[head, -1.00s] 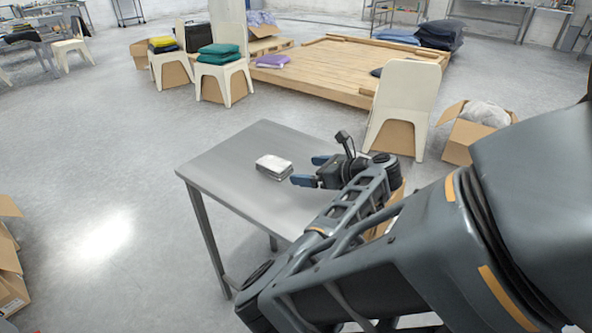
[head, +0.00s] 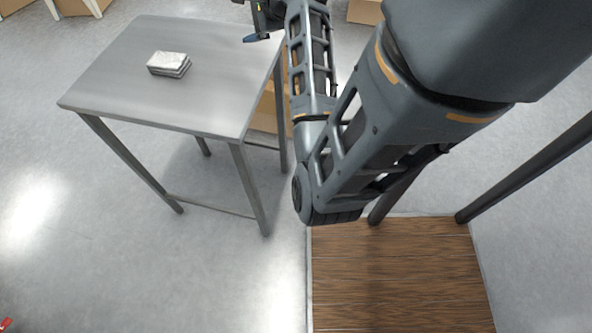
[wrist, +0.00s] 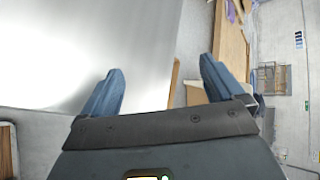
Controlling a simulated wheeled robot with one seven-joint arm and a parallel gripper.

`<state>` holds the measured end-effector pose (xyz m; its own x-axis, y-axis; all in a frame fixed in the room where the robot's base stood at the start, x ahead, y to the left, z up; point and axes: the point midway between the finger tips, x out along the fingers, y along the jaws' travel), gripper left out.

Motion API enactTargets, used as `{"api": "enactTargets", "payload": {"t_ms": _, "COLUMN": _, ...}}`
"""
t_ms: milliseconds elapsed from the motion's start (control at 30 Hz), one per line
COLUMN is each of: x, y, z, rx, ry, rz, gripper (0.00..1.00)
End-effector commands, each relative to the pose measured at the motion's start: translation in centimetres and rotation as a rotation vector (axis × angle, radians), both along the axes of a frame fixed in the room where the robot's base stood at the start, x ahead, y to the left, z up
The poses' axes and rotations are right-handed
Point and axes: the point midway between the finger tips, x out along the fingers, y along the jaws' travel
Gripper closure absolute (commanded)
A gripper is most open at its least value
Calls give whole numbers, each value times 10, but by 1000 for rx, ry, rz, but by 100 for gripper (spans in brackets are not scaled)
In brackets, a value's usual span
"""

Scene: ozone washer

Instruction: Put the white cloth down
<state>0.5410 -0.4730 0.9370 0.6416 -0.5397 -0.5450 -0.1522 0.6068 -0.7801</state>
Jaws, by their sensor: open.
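The cloth is not seen in the wrist view.
A brown wooden-slatted surface (head: 390,285) lies at the lower right. A cardboard box (head: 268,108) stands behind the table's right legs. Another box (head: 364,10) is at the top.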

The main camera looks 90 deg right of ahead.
Motion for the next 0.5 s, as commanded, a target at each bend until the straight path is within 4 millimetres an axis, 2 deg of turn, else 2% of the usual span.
{"api": "enactTargets", "payload": {"t_ms": 133, "x": -2, "y": 2, "z": 17, "rx": -320, "ry": 235, "rz": 139, "gripper": 5}}
{"api": "enactTargets", "payload": {"t_ms": 267, "x": 6, "y": 21, "z": 24, "rx": -579, "ry": 404, "rz": 285, "gripper": 5}}
{"api": "enactTargets", "payload": {"t_ms": 367, "x": 13, "y": 46, "z": 24, "rx": -768, "ry": 510, "rz": 411, "gripper": 5}}
{"api": "enactTargets", "payload": {"t_ms": 500, "x": 18, "y": 95, "z": 15, "rx": -1012, "ry": 623, "rz": 600, "gripper": 5}}
